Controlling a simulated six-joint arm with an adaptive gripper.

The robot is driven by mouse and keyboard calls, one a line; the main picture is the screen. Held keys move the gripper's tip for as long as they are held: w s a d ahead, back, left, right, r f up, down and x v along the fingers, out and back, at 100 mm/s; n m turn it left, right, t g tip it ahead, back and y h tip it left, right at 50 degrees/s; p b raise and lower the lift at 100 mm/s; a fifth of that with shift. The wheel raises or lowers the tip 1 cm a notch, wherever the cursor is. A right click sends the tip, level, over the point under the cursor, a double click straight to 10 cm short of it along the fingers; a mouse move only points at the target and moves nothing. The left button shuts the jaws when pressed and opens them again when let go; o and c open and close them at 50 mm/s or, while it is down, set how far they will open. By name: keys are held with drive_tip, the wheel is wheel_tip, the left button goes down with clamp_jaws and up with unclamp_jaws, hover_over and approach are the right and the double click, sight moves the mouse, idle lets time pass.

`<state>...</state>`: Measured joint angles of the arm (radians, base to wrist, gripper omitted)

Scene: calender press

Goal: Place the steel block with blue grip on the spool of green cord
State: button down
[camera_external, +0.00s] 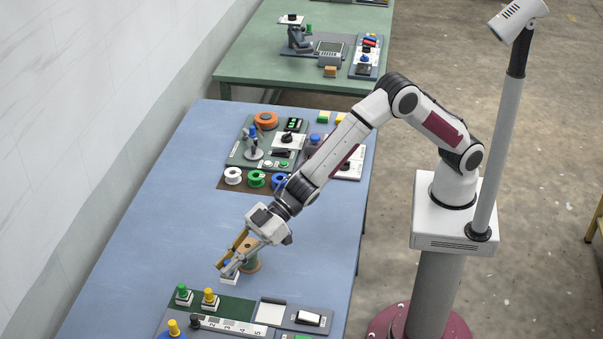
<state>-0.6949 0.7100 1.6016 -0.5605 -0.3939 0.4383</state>
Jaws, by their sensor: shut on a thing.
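My gripper (230,264) is low over the near part of the blue table, shut on the steel block with blue grip (229,279). The block's pale base shows below the fingertips, and its blue grip is mostly hidden between them. I cannot tell whether the base touches the table. The spool of green cord (256,179) stands farther back on a brown strip, between a white spool (232,176) and a blue spool (280,181). My gripper is well apart from it.
Blocks with green (183,294) and yellow (210,299) grips stand on a dark green mat in front. A panel with an orange ring (265,120) lies behind the spools. The table's middle left is clear.

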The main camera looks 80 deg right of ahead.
drive_tip(key=w+d+r, duration=0.3)
drive_tip(key=d+r, duration=0.1)
drive_tip(key=d, duration=0.1)
wheel_tip(320, 180, up, 3)
hover_over(248, 246)
idle(0.4)
drive_tip(key=shift+f, duration=3.1)
drive_tip(key=shift+f, duration=1.85)
drive_tip(key=shift+f, duration=0.15)
